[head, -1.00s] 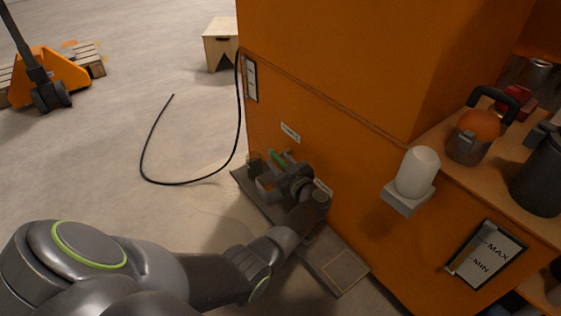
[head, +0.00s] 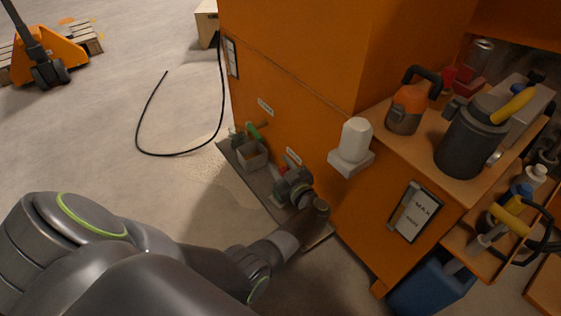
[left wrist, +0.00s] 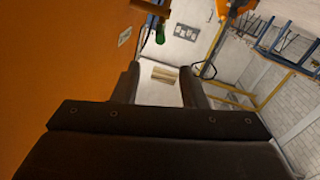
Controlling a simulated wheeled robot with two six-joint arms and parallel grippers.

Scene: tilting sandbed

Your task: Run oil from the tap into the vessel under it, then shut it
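The tap's green handle (head: 253,130) sticks out from the low front of the orange cabinet. It also shows beyond my fingers in the left wrist view (left wrist: 160,35). A grey square vessel (head: 252,155) stands on the low ledge below the handle. Any oil stream or level in it is too small to tell. My left gripper (head: 287,182) is to the right of the vessel, close to the cabinet front and apart from the handle. In the left wrist view its two fingers (left wrist: 160,88) are spread with nothing held between them. My right gripper is not in view.
A red part (head: 283,170) shows behind my left gripper. A white bottle (head: 355,138) sits on a bracket on the cabinet. An orange-and-grey can (head: 406,108) and a dark jug (head: 470,138) stand on the shelf.

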